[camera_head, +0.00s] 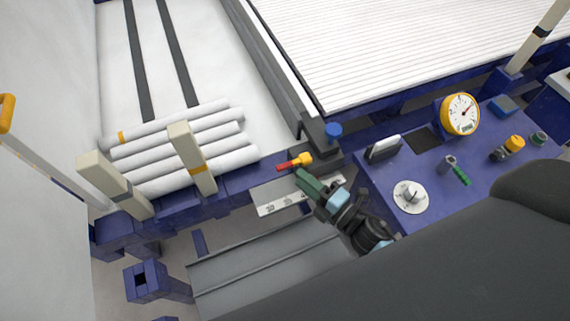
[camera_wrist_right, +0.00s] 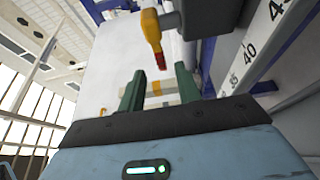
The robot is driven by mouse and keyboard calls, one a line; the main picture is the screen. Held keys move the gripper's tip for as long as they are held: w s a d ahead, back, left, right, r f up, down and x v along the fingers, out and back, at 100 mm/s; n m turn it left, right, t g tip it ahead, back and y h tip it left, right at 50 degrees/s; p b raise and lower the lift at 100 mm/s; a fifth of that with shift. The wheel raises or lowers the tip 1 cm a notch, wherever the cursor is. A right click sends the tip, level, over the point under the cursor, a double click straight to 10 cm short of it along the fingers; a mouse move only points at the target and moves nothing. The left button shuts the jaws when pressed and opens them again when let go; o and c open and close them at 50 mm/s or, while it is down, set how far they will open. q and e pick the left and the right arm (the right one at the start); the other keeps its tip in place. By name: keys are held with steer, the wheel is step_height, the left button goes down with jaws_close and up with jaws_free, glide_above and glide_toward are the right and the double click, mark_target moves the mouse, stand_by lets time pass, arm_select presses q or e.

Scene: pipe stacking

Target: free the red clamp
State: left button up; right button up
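The red clamp (camera_head: 287,165) is a short lever with a red end and a yellow knob-like end, at the front of a dark block beside the pipe rack. In the right wrist view the clamp (camera_wrist_right: 152,32) hangs down from the dark block, yellow above and red at its tip, just beyond the fingers. My right gripper (camera_head: 307,182) has green fingers and is just below the clamp in the head view. In the right wrist view the gripper (camera_wrist_right: 160,82) has its fingers apart, with nothing held between them. My left gripper is not in view.
Several white pipes (camera_head: 190,150) lie between cream posts (camera_head: 192,158) at the left. A blue knob (camera_head: 333,130) stands close to the clamp. A marked scale plate (camera_head: 268,208) is below it. A blue table (camera_head: 440,190) with a yellow gauge (camera_head: 460,113) is at the right.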

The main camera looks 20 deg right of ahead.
mark_target(288, 168)
steer(key=x, duration=0.6)
steer(key=shift+w+a, duration=0.2)
steer(key=shift+w, duration=0.2)
jaws_close()
